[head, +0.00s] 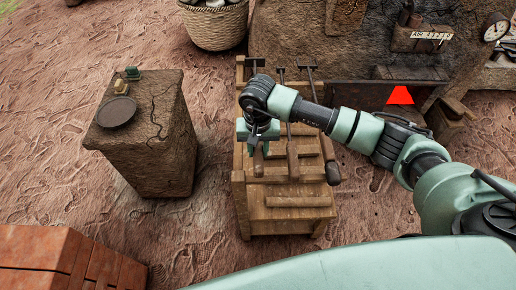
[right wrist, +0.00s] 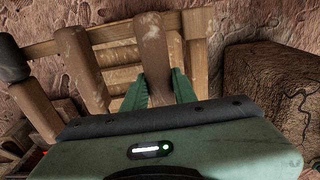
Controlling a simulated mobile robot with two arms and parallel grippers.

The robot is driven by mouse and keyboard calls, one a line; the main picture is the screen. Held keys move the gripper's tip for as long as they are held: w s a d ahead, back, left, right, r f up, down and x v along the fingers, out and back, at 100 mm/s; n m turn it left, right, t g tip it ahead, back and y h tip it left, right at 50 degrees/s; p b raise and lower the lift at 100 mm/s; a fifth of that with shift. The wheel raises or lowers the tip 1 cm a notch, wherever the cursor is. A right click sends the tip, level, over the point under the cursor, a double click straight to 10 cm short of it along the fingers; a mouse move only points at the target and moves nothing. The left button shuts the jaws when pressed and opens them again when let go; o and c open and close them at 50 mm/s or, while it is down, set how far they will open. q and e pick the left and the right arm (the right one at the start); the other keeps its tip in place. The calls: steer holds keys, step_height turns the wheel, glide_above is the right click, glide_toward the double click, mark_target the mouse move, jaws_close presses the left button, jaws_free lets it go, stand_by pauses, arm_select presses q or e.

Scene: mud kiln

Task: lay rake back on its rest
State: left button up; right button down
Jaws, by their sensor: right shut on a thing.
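My right gripper (head: 258,137) is over the left part of a slatted wooden rack (head: 300,201). It is shut on the wooden handle of a long tool, apparently the rake (head: 258,160). In the right wrist view the rake handle (right wrist: 152,48) runs between the two green fingers (right wrist: 160,90). A dark tool head (head: 255,63) shows beyond my wrist, in line with the handle; my wrist hides the part between. I cannot tell whether the rake touches the rack. My left gripper is out of view.
Two more long-handled tools, a middle one (head: 292,158) and a right one (head: 331,170), lie on the rack close to the right. A mud pedestal (head: 155,150) with a dark plate (head: 116,112) stands left, across a gap. Bricks (head: 65,262) are at front left.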

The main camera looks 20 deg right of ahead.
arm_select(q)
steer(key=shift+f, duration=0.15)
arm_select(e)
steer(key=shift+f, duration=0.1)
steer(key=shift+f+b, duration=0.5)
steer(key=shift+b, duration=0.1)
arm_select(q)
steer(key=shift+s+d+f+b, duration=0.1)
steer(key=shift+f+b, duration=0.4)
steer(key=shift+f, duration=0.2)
arm_select(e)
steer(key=shift+s+d+f, duration=0.15)
steer(key=shift+s+f, duration=0.1)
steer(key=shift+f, duration=0.35)
